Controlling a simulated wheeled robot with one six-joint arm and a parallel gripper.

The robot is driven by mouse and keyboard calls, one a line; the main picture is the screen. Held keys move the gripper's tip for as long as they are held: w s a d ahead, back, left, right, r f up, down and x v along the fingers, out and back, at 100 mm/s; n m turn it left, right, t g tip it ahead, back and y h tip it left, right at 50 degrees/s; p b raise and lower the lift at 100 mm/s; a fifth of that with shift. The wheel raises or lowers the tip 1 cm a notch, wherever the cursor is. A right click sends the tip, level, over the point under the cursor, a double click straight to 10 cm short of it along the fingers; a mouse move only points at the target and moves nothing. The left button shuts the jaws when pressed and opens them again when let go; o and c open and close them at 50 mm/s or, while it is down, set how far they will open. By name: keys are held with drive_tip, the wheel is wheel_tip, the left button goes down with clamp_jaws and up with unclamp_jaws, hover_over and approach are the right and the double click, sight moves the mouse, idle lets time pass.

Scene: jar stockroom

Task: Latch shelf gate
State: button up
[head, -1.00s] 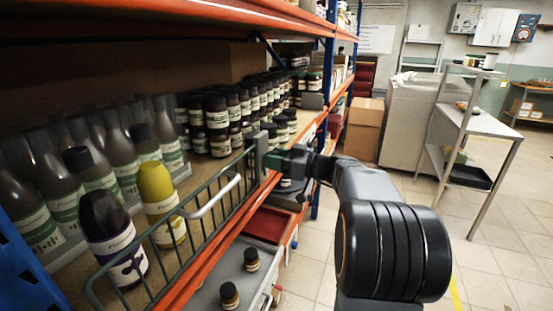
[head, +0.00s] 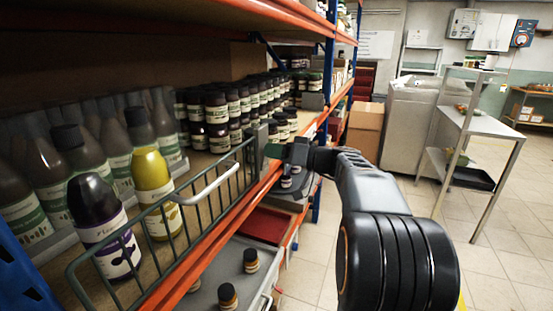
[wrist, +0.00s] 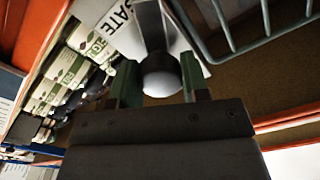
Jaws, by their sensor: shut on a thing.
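The shelf gate (head: 222,198) is a green wire panel with a pale handle bar (head: 205,186). It stands upright along the front of the shelf, its right end close to a grey latch post (head: 262,140). My gripper (head: 273,151) is at this post, just right of the gate's end. In the wrist view my gripper (wrist: 160,88) is shut on a pale round latch knob (wrist: 161,80) at the end of a grey lever, beside a white plate (wrist: 122,32) reading "GATE". The gate wires (wrist: 240,25) show at upper right. Whether the latch is engaged, I cannot tell.
Bottles stand behind the gate, among them a yellow one (head: 154,185) and a purple one (head: 100,225). Dark jars (head: 215,115) fill the shelf further back. An orange beam (head: 215,235) runs below the gate. Open floor lies right, with a steel trolley (head: 480,122).

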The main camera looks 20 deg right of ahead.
drive_tip(key=m, duration=0.6)
drive_tip(key=shift+m, duration=0.3)
drive_tip(key=m+p, duration=0.1)
drive_tip(key=m, duration=0.4)
drive_tip(key=shift+m, duration=0.4)
drive_tip(key=o, duration=0.9)
drive_tip(key=v, duration=1.4)
drive_tip(key=shift+w, duration=0.1)
